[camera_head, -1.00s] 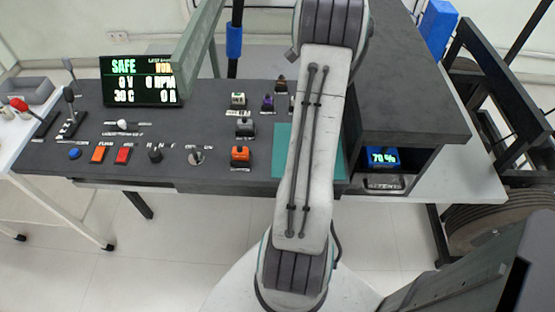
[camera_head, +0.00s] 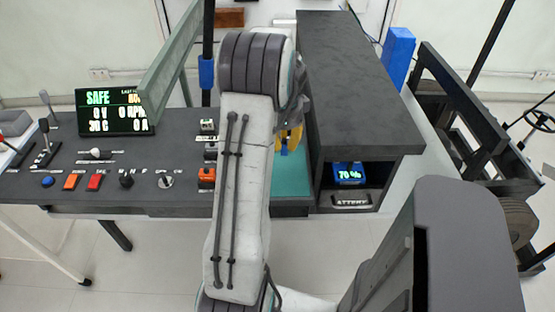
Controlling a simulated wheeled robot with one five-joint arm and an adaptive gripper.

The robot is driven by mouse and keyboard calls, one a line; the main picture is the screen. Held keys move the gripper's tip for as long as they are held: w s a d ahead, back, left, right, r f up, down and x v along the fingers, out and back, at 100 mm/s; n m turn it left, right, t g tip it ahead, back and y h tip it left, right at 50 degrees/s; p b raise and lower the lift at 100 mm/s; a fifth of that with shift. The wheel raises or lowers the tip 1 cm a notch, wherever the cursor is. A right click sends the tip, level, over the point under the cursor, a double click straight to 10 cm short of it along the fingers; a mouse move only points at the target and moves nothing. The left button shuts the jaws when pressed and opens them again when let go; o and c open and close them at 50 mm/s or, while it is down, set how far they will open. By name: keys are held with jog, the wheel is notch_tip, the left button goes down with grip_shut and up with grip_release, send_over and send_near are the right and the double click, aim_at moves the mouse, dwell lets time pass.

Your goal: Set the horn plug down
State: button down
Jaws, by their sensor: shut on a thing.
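My gripper (camera_head: 292,132) shows in part at the right of my arm, over the teal mat (camera_head: 292,202) on the desk. Yellow and blue show at its tips, above the mat. It is shut on the horn plug, which is mostly hidden; I cannot tell which coloured part is plug and which is finger. My arm covers part of the desk.
The dark desk (camera_head: 130,203) holds a "SAFE" screen (camera_head: 115,111), buttons and levers. An orange plug block (camera_head: 206,177) and a pale one (camera_head: 207,125) stand left of my arm. A raised dark cabinet (camera_head: 360,90) with a "70 %" display (camera_head: 349,173) borders the mat's right.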

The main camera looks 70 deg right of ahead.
aim_at(284, 152)
jog(key=shift+f+p, duration=0.75)
jog(key=shift+f, duration=2.45)
jog(key=shift+f, duration=0.1)
jog(key=shift+f, duration=0.1)
jog(key=c, duration=1.2)
grip_release()
